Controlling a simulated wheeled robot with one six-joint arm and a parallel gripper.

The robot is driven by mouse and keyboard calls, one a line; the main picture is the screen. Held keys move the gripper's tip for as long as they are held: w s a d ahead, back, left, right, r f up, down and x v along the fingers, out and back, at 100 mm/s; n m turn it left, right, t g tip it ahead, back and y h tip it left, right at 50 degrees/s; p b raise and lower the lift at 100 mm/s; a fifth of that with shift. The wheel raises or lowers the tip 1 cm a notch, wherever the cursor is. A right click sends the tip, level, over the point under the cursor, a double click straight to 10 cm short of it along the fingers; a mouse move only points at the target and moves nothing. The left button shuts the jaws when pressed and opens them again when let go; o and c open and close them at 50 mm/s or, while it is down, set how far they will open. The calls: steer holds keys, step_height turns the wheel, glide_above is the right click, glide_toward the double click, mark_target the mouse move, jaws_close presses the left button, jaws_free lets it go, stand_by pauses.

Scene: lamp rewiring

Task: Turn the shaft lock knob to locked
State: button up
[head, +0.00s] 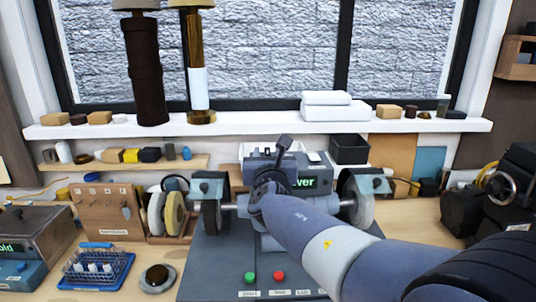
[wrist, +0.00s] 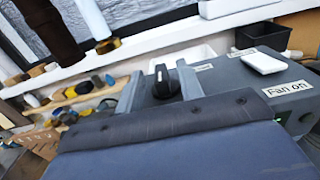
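The shaft lock knob looks to be the black knob (wrist: 163,82) on the grey machine housing (wrist: 232,74) in the wrist view. My gripper (wrist: 158,70) is open, with one grey finger on each side of the knob in the picture. I see gaps beside the knob; whether the fingers reach around it or stop short, I cannot tell. A small white label (wrist: 203,67) beside the knob is too small to read. In the head view my arm covers the knob and most of my gripper in front of the machine (head: 215,270).
Wheels (head: 359,200) flank the machine; green (head: 250,277) and red (head: 278,276) buttons sit on its base. A white block (wrist: 264,63) and a "Fan on" label (wrist: 288,88) are right of the knob. A black bin (head: 350,149) stands behind, and a blue rack (head: 97,268) at left.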

jaws_close()
stand_by(0.4)
